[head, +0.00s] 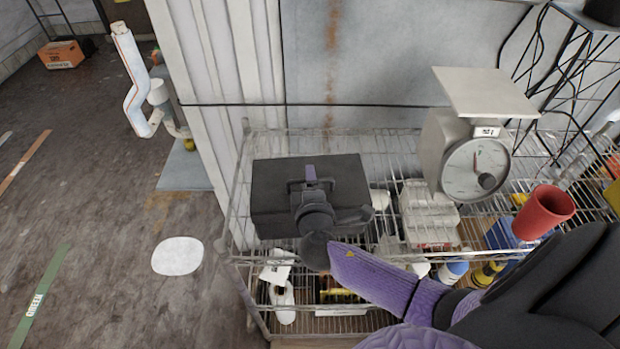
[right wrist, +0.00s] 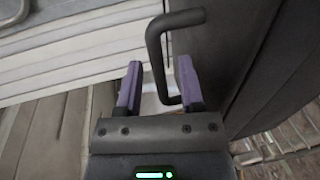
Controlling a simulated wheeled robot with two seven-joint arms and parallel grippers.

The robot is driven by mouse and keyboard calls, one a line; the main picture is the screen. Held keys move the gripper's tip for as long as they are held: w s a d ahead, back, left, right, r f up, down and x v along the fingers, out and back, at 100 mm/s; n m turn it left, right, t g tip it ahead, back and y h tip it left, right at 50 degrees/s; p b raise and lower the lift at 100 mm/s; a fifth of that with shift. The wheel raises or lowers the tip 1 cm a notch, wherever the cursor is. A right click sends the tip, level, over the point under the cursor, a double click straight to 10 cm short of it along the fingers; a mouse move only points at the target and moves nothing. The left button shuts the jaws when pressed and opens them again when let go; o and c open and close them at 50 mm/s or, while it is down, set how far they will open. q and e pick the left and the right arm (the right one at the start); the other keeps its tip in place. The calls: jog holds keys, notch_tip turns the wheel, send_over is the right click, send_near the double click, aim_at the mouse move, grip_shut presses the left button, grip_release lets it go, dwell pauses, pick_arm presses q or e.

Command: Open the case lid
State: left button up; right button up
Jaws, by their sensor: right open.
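The dark grey case (head: 268,215) sits on the wire shelf with its lid shut. A black bent handle (right wrist: 153,45) stands out from the case (right wrist: 225,60) in the right wrist view. My right gripper (head: 309,180) is over the case at the handle. It is open, and its two purple fingers (right wrist: 158,86) show on either side of the handle's bar, with gaps between bar and fingers. My gripper and forearm hide part of the case's front and right side in the head view. My left gripper is in neither view.
A scale (head: 455,150) with a dial and a red cup (head: 543,212) stand right of the case on the wire shelf (head: 240,215). White packages (head: 428,212) lie between case and scale. A wall stands close behind. The floor (head: 100,200) at left is mostly clear.

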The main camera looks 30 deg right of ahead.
jog(key=shift+w+d, duration=0.15)
jog(key=shift+w, duration=0.15)
grip_shut()
jog(key=shift+f, duration=0.1)
dwell(1.2)
